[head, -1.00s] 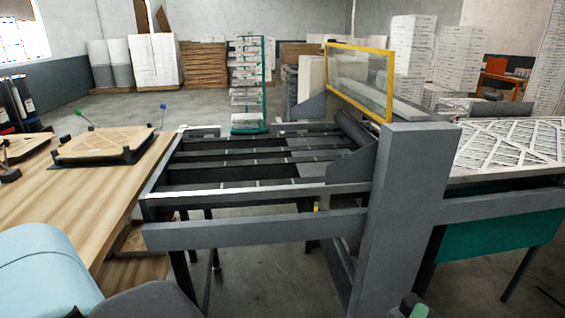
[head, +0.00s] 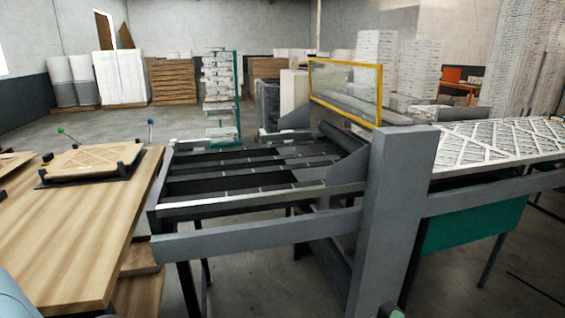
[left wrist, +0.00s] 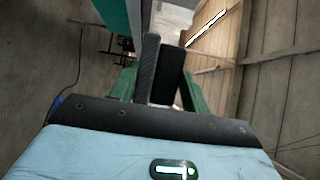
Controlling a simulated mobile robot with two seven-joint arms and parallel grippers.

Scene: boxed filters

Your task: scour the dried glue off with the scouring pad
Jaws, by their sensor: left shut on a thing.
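In the left wrist view, my left gripper (left wrist: 158,88) has green fingers shut on a dark slab. The slab has a grey textured face (left wrist: 149,68) and a black side (left wrist: 171,74), and it looks like the scouring pad. In the head view, my left gripper does not show; only a light blue edge of my arm is at the lower left. I cannot make out any dried glue in either view. My right gripper is not clearly seen in either view.
A wooden table (head: 60,235) is at left, bearing a pleated panel on a black jig. A lattice-topped bench (head: 500,142) is at right.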

